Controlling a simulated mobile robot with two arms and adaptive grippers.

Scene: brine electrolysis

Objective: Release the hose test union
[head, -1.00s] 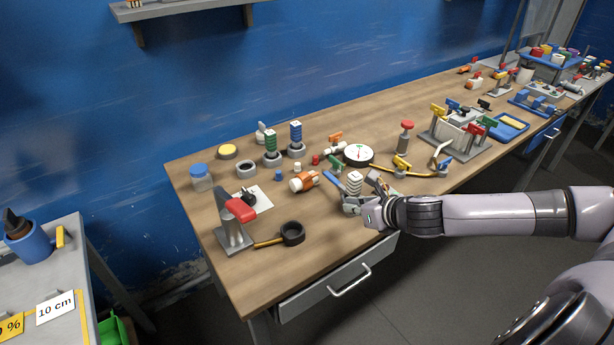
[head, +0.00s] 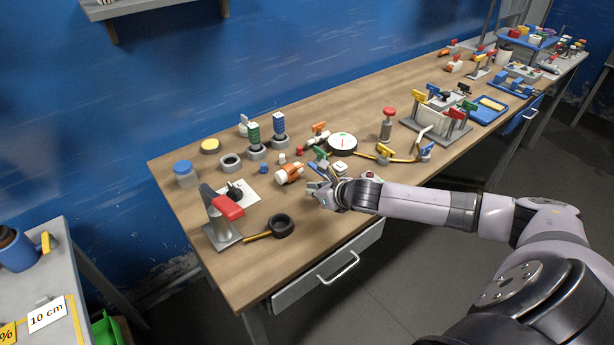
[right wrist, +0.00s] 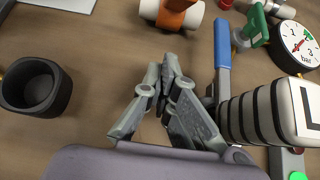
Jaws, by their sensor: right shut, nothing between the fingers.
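My right gripper (head: 318,190) is shut and empty above the bench front; its closed fingertips show in the right wrist view (right wrist: 166,66). Right of the fingers there stand a blue lever (right wrist: 222,45) and a ribbed grey-and-black piece with a white end (right wrist: 262,112), both apart from the fingertips. The blue lever also shows in the head view (head: 316,170). A white coupling with an orange band (head: 289,174) lies left of the lever; its lower part shows in the right wrist view (right wrist: 172,14). I cannot tell which piece is the test union. My left gripper is out of view.
A round gauge (head: 342,143) and a green handle (right wrist: 259,27) are beyond the lever. A black ring-shaped cup (head: 281,225) and a red-handled clamp (head: 226,207) stand to the left. Bare wood lies between the cup and my gripper.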

